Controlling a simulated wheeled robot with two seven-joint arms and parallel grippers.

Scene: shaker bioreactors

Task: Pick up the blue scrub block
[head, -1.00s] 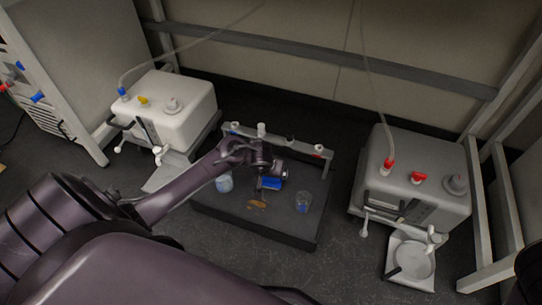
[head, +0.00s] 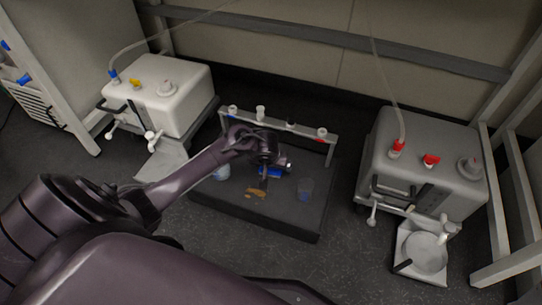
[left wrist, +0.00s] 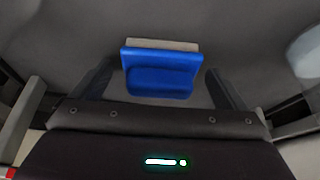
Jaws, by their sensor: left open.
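The blue scrub block (head: 276,173) lies on the dark low platform (head: 285,219) between the two machines. It is partly hidden by my left gripper (head: 267,183) in the head view. In the left wrist view the block (left wrist: 160,72) shows a blue body with a light grey strip along its far edge. My left gripper (left wrist: 159,88) is open, with one finger on each side of the block and a gap to each. Whether the fingers reach down to the block's height cannot be told. My right gripper is not in view.
Clear cups stand on the platform, one at the left (head: 222,173) and one at the right (head: 305,188). A brown patch (head: 256,192) lies in front of the block. A rack with caps (head: 291,127) spans the back.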

